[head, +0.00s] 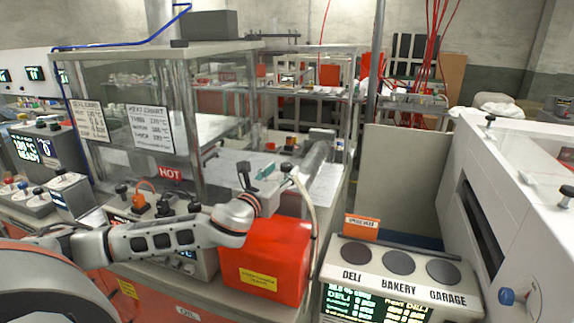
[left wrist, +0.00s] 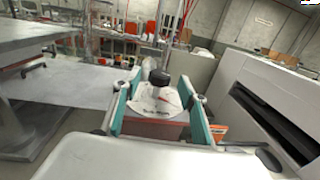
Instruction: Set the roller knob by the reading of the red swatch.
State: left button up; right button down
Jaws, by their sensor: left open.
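My left gripper (head: 262,178) is above the red box (head: 272,262), its jaws open and holding nothing. In the left wrist view, its two teal-lined fingers (left wrist: 157,108) stand apart. Between them in the picture is a black knob (left wrist: 160,78) on a pale dial plate with a small red mark. I cannot tell whether this is the roller knob, or how far it is beyond the fingertips. The knob appears clear of both fingers. I cannot make out a red swatch for certain in either view. My right gripper is not in view.
A panel (head: 390,274) with three dark round pads reads DELI, BAKERY, GARAGE, above a green-lettered screen (head: 375,303). A glass-walled enclosure (head: 130,125) with a HOT sign stands behind my left arm. A large white machine (head: 522,165) with a blue knob (head: 507,296) bounds the right.

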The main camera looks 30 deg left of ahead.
aim_at(284, 169)
pick_arm(q)
jog(key=shift+w+a, duration=0.15)
jog(key=shift+w, duration=0.8)
jog(key=shift+w+a, duration=0.15)
jog(key=shift+w, duration=0.75)
jog(key=c, duration=1.1)
jog(key=shift+d+n+y, duration=0.1)
jog(key=shift+n+y, duration=0.2)
jog(key=shift+y, duration=0.2)
